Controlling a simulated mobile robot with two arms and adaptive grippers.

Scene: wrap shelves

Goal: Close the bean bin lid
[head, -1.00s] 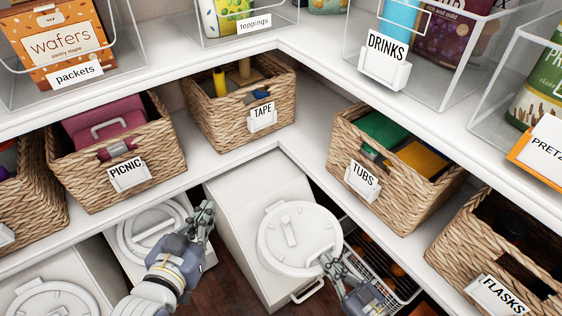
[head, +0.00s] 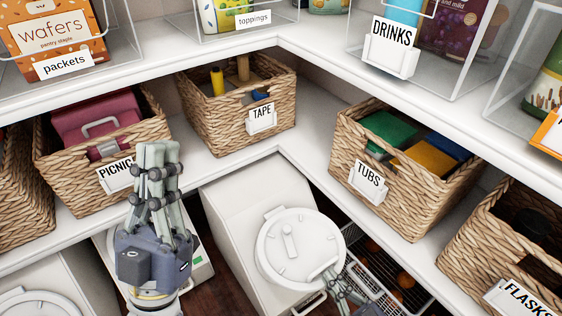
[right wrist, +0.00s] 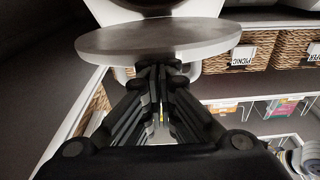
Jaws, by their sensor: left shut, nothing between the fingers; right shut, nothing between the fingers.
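A white bin (head: 232,207) stands below the shelf. Its round white lid (head: 301,243) has a small raised handle and a hinge at its upper left. No bean label is readable. My right gripper (head: 333,275) is shut at the lid's lower right rim, partly hidden by it. In the right wrist view the shut fingers (right wrist: 158,70) are at the edge of the round lid (right wrist: 160,40); I cannot tell whether they touch or if the lid is fully seated. My left gripper (head: 158,150) is shut and empty, fingers up, in front of the left bin and the picnic basket.
Woven baskets labelled PICNIC (head: 75,185), TAPE (head: 215,118), TUBS (head: 430,195) and FLASKS (head: 480,250) line the shelf above. A wire basket (head: 385,280) stands right of the bin. Another white bin lid (head: 38,306) shows at the lower left.

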